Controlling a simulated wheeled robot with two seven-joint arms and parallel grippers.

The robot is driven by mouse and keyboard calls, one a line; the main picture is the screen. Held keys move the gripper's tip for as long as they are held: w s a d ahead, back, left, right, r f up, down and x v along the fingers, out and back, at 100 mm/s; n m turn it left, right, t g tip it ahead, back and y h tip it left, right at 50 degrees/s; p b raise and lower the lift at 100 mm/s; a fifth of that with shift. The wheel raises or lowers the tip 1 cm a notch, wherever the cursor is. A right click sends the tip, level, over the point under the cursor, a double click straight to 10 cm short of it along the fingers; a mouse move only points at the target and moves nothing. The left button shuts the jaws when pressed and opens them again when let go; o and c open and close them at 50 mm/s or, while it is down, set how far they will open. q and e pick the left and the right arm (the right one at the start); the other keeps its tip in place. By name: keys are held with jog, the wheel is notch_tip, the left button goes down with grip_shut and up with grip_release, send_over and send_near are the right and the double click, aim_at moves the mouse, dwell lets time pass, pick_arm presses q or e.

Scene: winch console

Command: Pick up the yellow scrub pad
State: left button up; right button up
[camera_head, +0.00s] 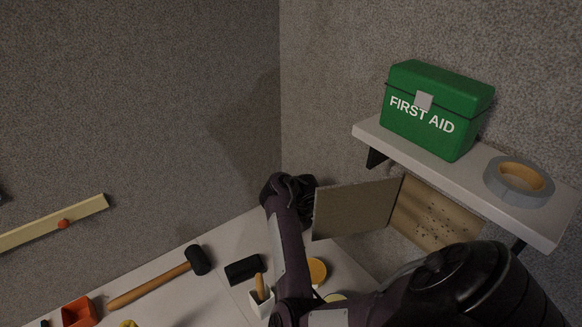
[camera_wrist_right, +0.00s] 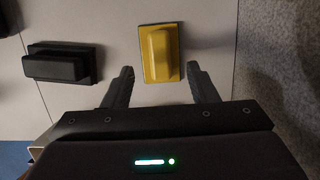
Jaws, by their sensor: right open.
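The yellow scrub pad (camera_wrist_right: 160,53) is a yellow block with a raised grip on top. It sits on the pale surface in the right wrist view. My right gripper (camera_wrist_right: 161,82) is open, its two dark fingers on either side of the pad's near end, with gaps on both sides. Nothing is held between the fingers. In the head view my right arm crosses the worktop, and I cannot make out the pad or the fingertips there. My left gripper is not in view.
A black block (camera_wrist_right: 62,64) lies left of the pad; a wall (camera_wrist_right: 282,60) stands to the right. In the head view are a mallet (camera_head: 155,284), an orange bin (camera_head: 79,312), and a shelf (camera_head: 460,180) with a green first aid box (camera_head: 435,108) and tape (camera_head: 519,182).

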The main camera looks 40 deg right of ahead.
jog(key=shift+x, duration=1.15)
jog(key=x, duration=0.2)
jog(key=shift+s+f+b, duration=0.1)
jog(key=shift+f+b, duration=0.3)
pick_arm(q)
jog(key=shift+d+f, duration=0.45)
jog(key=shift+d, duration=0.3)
pick_arm(e)
jog(key=shift+c, duration=1.3)
jog(key=c, duration=0.8)
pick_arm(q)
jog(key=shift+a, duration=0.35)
